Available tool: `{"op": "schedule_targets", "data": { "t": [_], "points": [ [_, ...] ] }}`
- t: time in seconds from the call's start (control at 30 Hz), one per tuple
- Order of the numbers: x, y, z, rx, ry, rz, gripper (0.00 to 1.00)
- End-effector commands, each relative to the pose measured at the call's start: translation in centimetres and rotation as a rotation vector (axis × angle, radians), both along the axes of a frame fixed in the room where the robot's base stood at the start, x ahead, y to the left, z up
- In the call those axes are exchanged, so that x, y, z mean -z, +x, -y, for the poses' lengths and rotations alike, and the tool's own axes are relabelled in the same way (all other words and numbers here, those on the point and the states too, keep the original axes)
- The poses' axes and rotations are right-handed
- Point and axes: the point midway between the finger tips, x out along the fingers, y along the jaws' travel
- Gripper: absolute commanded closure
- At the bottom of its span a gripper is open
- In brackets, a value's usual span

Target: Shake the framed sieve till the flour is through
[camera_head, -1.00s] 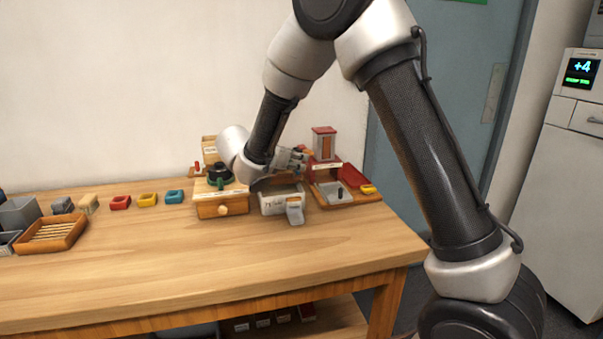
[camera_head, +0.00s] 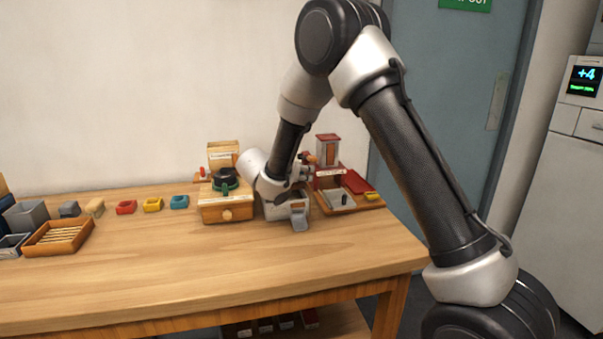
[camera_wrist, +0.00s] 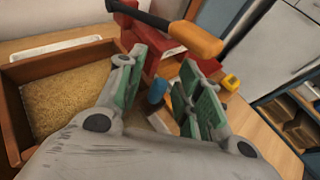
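I cannot pick out the framed sieve for certain. A wooden-framed box (camera_wrist: 15,108) with a tan, grainy fill (camera_wrist: 75,88) shows at the left of the wrist view and may be it. My gripper (camera_wrist: 161,66) is open in the wrist view, its green-padded fingers apart, just right of that box. No held thing is clear between them; a small blue piece (camera_wrist: 157,91) shows in the gap. In the head view my gripper (camera_head: 300,172) is above a white box (camera_head: 277,211) with a grey chute (camera_head: 299,219). My arm hides part of that box.
A red mill (camera_head: 328,143) stands right of my gripper; an orange handle (camera_wrist: 195,38) on a black rod crosses above the fingers. A wooden drawer box (camera_head: 225,213) stands left. The table front (camera_head: 200,265) is clear.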

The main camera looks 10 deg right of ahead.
Motion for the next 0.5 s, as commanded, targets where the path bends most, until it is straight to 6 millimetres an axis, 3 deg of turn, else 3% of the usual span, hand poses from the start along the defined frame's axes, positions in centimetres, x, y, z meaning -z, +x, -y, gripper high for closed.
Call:
{"op": "schedule_targets", "data": {
  "t": [0.03,0.2,0.5],
  "points": [
    [0.0,-0.01,-0.01,0.0,0.0,0.0,0.7],
    [-0.01,-0.02,-0.01,0.0,0.0,0.0,1.0],
    [0.06,-0.05,-0.05,0.0,0.001,-0.002,1.0]
  ]
}}
